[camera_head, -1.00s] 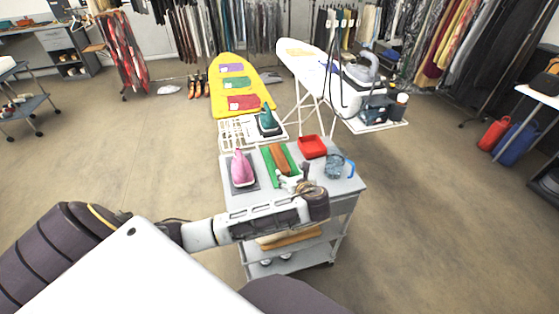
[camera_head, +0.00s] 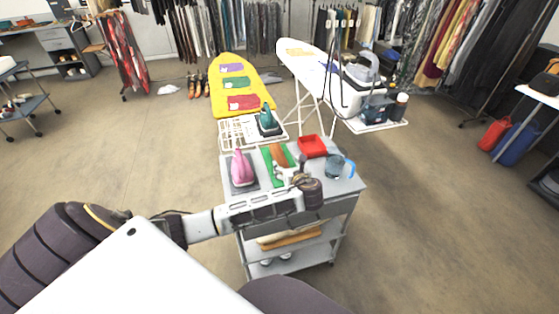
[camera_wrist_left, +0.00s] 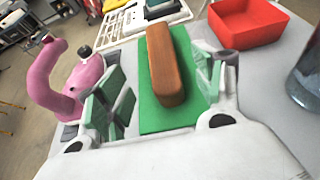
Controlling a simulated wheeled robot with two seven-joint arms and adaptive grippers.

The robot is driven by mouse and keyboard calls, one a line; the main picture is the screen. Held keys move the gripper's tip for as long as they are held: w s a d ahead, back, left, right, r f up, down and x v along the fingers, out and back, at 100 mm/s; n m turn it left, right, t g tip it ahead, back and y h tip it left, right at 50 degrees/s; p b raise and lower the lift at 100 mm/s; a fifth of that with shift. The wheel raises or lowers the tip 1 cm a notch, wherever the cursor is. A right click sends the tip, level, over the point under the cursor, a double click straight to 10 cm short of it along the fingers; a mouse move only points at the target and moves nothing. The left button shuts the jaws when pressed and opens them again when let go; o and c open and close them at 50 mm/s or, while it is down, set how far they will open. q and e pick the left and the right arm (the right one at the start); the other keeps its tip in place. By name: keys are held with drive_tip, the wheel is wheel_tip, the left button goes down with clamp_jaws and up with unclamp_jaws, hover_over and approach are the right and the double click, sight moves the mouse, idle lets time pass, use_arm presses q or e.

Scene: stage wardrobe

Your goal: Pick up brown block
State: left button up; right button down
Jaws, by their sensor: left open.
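The brown block (camera_head: 278,154) is a long rounded bar on a green mat (camera_head: 266,170) on top of the grey cart. In the left wrist view the brown block (camera_wrist_left: 166,66) lies lengthwise on the green mat (camera_wrist_left: 160,118), ahead of and between the fingers. My left gripper (camera_head: 287,172) is over the near end of the mat; its fingers also show in the left wrist view (camera_wrist_left: 160,98), spread apart with nothing between their pads. In the head view the gripper hides the block's near end. My right gripper is not in view.
A pink iron (camera_head: 242,169) stands left of the mat. A red tray (camera_head: 312,146) is to the right, behind a clear blue-handled jug (camera_head: 337,167). The cart (camera_head: 345,187) has lower shelves. Ironing boards stand behind it.

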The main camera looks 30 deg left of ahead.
sight(280, 157)
use_arm(q)
drive_tip(key=x, duration=0.4)
drive_tip(key=shift+w+a, duration=0.15)
drive_tip(key=shift+a, duration=0.05)
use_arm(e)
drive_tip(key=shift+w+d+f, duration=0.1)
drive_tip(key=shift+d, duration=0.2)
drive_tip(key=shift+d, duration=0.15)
use_arm(q)
drive_tip(key=shift+x, duration=2.6)
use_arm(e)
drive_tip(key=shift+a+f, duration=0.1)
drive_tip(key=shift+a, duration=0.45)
use_arm(q)
drive_tip(key=shift+d, duration=0.1)
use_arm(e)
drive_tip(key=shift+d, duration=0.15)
